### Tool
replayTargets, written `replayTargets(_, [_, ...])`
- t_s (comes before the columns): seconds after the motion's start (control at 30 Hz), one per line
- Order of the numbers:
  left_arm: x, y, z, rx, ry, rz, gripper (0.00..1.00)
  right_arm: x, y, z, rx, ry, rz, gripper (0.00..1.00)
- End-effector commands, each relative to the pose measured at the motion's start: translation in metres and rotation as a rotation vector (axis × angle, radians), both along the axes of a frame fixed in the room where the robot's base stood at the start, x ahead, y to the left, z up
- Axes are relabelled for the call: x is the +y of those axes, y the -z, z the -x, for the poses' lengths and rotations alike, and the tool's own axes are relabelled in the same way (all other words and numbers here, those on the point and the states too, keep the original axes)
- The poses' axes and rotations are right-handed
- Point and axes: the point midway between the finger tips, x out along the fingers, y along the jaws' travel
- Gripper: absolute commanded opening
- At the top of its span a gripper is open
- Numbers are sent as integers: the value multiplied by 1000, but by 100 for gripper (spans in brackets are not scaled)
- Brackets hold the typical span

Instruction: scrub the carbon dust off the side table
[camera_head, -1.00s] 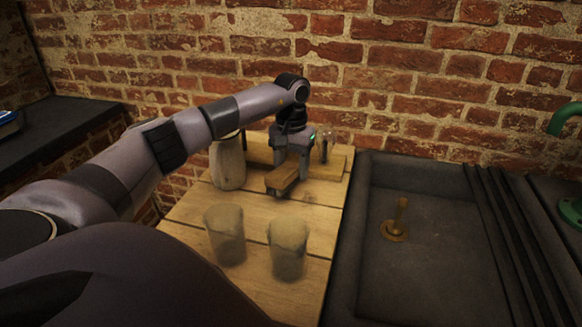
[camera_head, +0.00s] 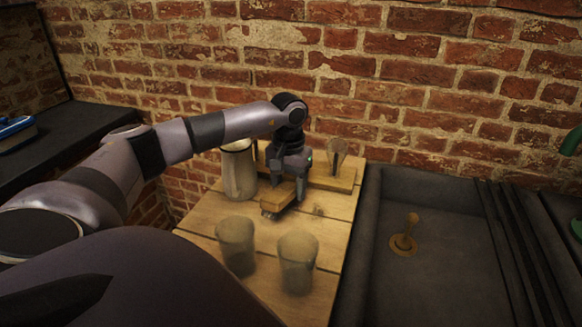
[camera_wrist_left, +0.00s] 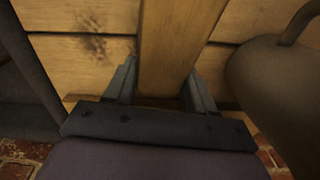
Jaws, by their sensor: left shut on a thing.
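My left gripper (camera_head: 287,190) is shut on a wooden block-shaped scrubber (camera_head: 277,199), held low over the side table (camera_head: 205,218). Whether its underside touches the boards cannot be told. In the left wrist view the scrubber (camera_wrist_left: 172,45) runs between the two fingers of the left gripper (camera_wrist_left: 160,90). Dark carbon dust (camera_wrist_left: 92,40) marks the boards left of it there. A small smudge of dust (camera_head: 318,210) shows right of the scrubber in the head view. My right gripper is not in view.
Two cloudy jars (camera_head: 236,246) (camera_head: 297,262) stand on the table's near part. A jug (camera_head: 238,172) stands close left of the gripper, also at right in the wrist view (camera_wrist_left: 270,80). A wooden stand (camera_head: 332,180) is behind. A dark sink (camera_head: 445,270) adjoins at right.

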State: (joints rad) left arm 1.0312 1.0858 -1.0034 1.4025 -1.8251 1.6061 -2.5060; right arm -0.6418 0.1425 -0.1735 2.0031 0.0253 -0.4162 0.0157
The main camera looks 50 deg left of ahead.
Motion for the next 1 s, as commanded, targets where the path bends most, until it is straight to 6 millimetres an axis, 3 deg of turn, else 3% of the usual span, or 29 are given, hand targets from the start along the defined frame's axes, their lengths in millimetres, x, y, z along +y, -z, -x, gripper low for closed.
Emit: replayTargets(1.0, [-29, 5, 54, 9, 3, 2, 6, -1, -8, 0, 0, -4, 6, 43])
